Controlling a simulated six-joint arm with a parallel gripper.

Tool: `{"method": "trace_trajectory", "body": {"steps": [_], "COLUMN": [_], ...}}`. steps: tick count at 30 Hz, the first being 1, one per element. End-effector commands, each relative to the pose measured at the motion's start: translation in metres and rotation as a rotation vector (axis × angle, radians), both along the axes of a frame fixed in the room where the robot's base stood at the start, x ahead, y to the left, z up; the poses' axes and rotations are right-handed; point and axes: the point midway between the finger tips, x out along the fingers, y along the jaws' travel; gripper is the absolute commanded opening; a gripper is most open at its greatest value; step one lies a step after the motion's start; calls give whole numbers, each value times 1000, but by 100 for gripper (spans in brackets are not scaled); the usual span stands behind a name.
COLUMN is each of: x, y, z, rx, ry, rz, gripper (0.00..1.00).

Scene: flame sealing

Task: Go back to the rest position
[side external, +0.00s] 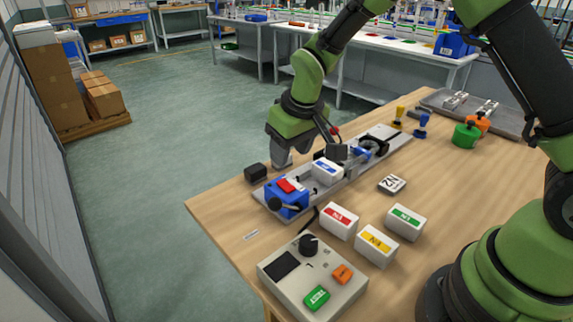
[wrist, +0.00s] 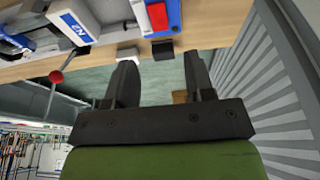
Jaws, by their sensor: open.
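My gripper (side external: 282,158) is at the far long edge of the wooden table in the side external view, beside the metal rail fixture (side external: 345,172). In the wrist view its two dark fingers (wrist: 161,75) stand apart with nothing between them. A white block with a blue label (side external: 327,170) sits on the fixture near the gripper; it also shows in the wrist view (wrist: 76,25). A lever with a red knob (side external: 334,131) rises beside it. A blue unit with a red top (side external: 287,196) is at the fixture's near end. Whether the gripper touches anything is unclear.
A control box (side external: 312,278) with a black dial stands at the near table corner. White blocks labelled red (side external: 338,221), yellow (side external: 377,245) and green (side external: 406,222) stand right of the fixture. A small black block (side external: 256,173) lies near the edge. A metal tray (side external: 505,124) is at the back.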

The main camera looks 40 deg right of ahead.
Motion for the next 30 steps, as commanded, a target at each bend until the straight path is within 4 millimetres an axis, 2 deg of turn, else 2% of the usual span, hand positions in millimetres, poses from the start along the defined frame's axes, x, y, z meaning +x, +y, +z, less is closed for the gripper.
{"method": "trace_trajectory", "body": {"steps": [1, 5, 16, 19, 23, 27, 30], "x": [-1, -5, -6, -9, -24, -60, -90], "y": [0, 0, 0, -1, -4, -9, -12], "z": [8, 19, 23, 31, 65, 113, 140], "rx": [0, 0, 0, 6, 31, 81, 122], "ry": [-4, -1, 1, -10, -49, -108, -151], "rz": [0, 0, 0, -10, -48, -111, -155], "gripper": [49, 49, 49, 49, 49, 49, 49]}}
